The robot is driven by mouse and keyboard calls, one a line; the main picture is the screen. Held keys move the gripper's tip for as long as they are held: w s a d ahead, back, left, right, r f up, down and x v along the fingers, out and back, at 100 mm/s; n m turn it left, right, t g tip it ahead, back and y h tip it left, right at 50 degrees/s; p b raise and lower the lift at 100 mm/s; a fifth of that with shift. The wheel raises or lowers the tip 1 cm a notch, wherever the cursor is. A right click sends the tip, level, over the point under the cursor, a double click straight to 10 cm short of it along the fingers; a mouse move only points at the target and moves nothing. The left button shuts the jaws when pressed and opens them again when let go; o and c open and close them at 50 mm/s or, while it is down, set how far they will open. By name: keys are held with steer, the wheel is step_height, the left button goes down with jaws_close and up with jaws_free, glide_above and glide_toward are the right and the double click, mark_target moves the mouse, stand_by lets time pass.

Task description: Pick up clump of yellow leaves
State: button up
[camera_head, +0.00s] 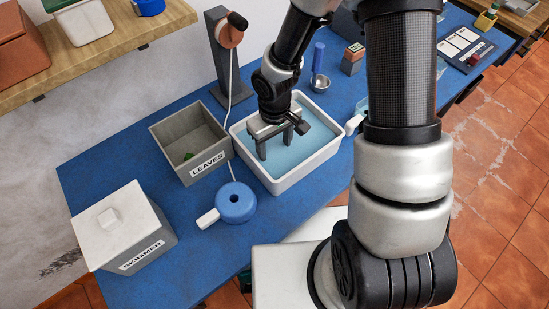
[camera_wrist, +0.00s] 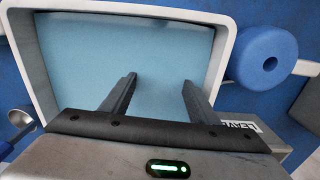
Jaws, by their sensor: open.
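My gripper (camera_head: 275,143) is open and empty, pointing down over the white basin (camera_head: 331,152) of light blue water. In the wrist view its two fingers (camera_wrist: 160,90) are spread apart above the plain blue water (camera_wrist: 90,60), with nothing between them. No yellow leaf clump shows in either view; part of the basin is hidden behind my gripper and arm. A grey bin labelled LEAVES (camera_head: 212,172) stands left of the basin, with a small green thing (camera_head: 188,156) inside it.
A blue round float with a white handle (camera_head: 237,203) lies in front of the LEAVES bin. A lidded SKIMMER box (camera_head: 130,232) stands at the front left. A grey stand (camera_head: 222,60) with a cord rises behind the basin.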

mark_target(274, 156)
step_height(274, 156, down, 4)
steer(key=shift+r, duration=0.25)
steer(key=shift+c, duration=0.2)
steer(key=c, duration=1.1)
steer(key=shift+r, duration=0.1)
step_height(274, 156, up, 10)
steer(key=shift+f+p, duration=0.1)
steer(key=shift+p, duration=0.5)
